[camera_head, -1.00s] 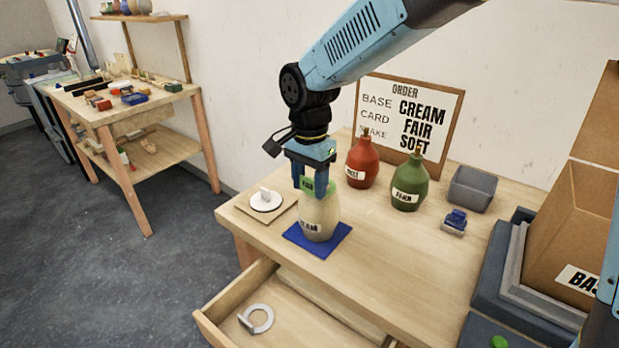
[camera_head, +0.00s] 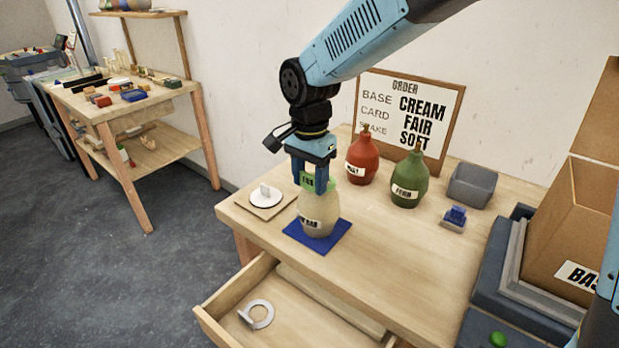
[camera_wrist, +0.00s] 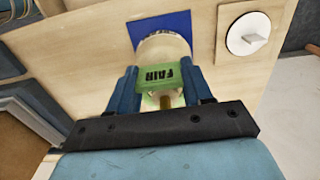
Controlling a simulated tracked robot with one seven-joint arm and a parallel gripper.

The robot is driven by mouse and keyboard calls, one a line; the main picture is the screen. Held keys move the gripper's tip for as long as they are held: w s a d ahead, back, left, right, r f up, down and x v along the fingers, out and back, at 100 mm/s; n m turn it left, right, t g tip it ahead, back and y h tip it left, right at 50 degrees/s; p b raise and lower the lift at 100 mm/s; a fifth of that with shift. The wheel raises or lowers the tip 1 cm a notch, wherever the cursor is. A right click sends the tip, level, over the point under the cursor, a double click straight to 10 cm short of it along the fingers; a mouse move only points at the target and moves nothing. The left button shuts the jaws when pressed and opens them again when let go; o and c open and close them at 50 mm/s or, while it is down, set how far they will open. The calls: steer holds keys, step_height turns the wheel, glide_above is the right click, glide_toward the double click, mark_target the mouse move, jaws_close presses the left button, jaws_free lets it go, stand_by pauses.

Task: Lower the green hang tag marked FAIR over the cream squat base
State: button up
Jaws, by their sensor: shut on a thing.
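The cream squat base (camera_head: 319,218) stands upright on a blue mat (camera_head: 332,242) near the left front of the table. My gripper (camera_head: 317,186) is above it, pointing down, shut on the green hang tag (camera_head: 307,180). In the wrist view the tag (camera_wrist: 159,77) sits between the fingers with FAIR readable upside down. Part of the tag's green surrounds the brass stem (camera_wrist: 165,101), and the cream base (camera_wrist: 163,46) shows just beyond it. I cannot tell whether the tag touches the base's shoulder.
A red base (camera_head: 362,160) and a green base (camera_head: 409,181) stand behind to the right, before the order board (camera_head: 412,110). A white disc with a tab (camera_head: 266,196) lies left. An open drawer (camera_head: 290,310) juts out in front. A grey bin (camera_head: 472,187) stands right.

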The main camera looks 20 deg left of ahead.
steer(key=o, duration=1.5)
steer(key=shift+c, duration=0.2)
steer(key=shift+r, duration=4)
